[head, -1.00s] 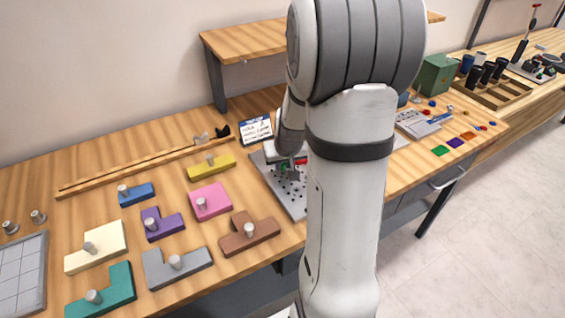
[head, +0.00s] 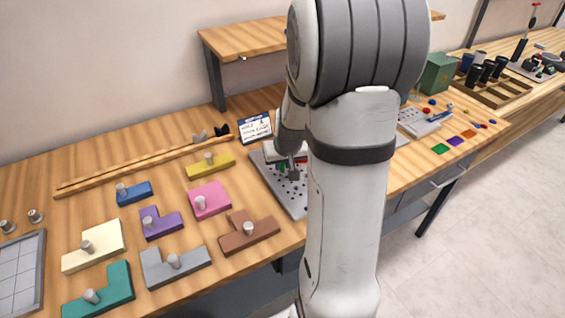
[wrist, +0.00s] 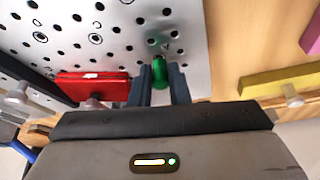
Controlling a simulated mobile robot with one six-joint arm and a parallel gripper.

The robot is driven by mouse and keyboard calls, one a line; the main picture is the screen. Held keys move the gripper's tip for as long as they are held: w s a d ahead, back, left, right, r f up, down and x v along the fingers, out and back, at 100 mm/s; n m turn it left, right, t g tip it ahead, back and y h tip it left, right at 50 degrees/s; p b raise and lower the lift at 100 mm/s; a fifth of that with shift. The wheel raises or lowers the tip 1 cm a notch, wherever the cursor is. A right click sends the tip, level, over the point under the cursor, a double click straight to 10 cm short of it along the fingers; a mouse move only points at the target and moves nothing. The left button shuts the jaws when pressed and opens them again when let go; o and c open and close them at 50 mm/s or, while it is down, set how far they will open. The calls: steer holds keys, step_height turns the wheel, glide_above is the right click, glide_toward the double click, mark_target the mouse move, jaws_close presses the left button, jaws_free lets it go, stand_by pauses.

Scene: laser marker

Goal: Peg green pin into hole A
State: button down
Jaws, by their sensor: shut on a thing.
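The green pin (wrist: 159,72) is between the two fingers of my gripper (wrist: 160,82) in the wrist view. My gripper is shut on it. The pin's far end points at the grey-white pegboard (wrist: 185,20), which has many dark holes, a few of them ringed. Whether the tip touches the board or is in a hole, I cannot tell. In the head view my gripper (head: 292,172) is over the pegboard (head: 296,205), and my arm hides the board's right part. I cannot read which hole is A.
A red block (wrist: 92,87) lies left of my fingers in the wrist view. A yellow block (wrist: 285,83) is at the right. In the head view, several knobbed shapes, such as the pink one (head: 212,205), cover the table left of the board. A card (head: 255,128) stands behind.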

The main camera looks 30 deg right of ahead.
steer(key=shift+f+b, duration=0.35)
steer(key=shift+b, duration=0.05)
steer(key=c, duration=1.3)
jaws_free()
steer(key=v, duration=0.7)
steer(key=shift+s+r, duration=0.25)
steer(key=shift+r, duration=0.1)
steer(key=s+a+r+n+g+y, duration=0.1)
steer(key=s+a+r, duration=0.3)
steer(key=s+a, duration=0.9)
steer(key=shift+s+a+r+n+g, duration=0.35)
steer(key=shift+s+n, duration=0.45)
steer(key=shift+s, duration=0.45)
